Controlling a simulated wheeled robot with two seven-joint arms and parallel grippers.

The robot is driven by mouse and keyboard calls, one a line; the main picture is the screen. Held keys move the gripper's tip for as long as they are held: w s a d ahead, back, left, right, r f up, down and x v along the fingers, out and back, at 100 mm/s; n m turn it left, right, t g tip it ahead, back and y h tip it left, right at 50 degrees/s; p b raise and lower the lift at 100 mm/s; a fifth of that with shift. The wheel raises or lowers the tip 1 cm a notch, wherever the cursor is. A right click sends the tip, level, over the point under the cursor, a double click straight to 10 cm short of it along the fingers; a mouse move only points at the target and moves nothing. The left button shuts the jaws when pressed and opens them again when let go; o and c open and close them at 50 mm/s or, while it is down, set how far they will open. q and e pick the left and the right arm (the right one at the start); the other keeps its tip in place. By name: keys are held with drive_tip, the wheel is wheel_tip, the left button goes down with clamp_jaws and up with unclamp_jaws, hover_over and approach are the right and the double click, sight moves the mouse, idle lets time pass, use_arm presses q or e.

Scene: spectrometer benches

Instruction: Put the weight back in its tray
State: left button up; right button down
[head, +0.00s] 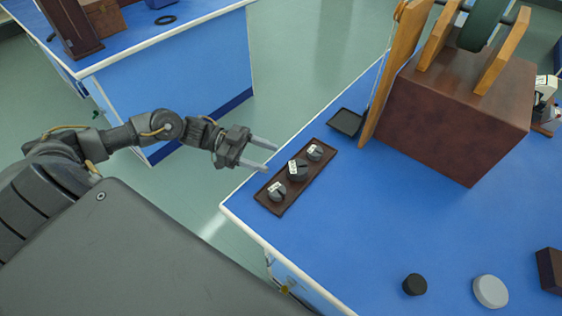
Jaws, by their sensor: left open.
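A long dark brown tray (269,205) lies near the left edge of the blue bench top. Three dark slotted weights with pale labels sit in a row along it: a near weight (277,191), a middle weight (297,171) and a far weight (315,153). I cannot tell which of them the task means. My left gripper (271,157) is open and empty, its fingers pointing right toward the tray. It appears just left of the middle weight, apart from it; its height over the bench is hard to judge. My right gripper is not in view.
A small dark square dish (345,122) lies beyond the tray, beside a wooden apparatus on a large brown block (455,115). A black cylinder (415,284) and a grey disc (490,291) stand at the front right. The bench middle is clear. Another blue bench (185,60) stands behind.

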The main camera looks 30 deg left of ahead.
use_arm(q)
drive_tip(key=v, duration=0.4)
drive_tip(key=shift+a+r, duration=0.1)
drive_tip(key=shift+a, duration=0.3)
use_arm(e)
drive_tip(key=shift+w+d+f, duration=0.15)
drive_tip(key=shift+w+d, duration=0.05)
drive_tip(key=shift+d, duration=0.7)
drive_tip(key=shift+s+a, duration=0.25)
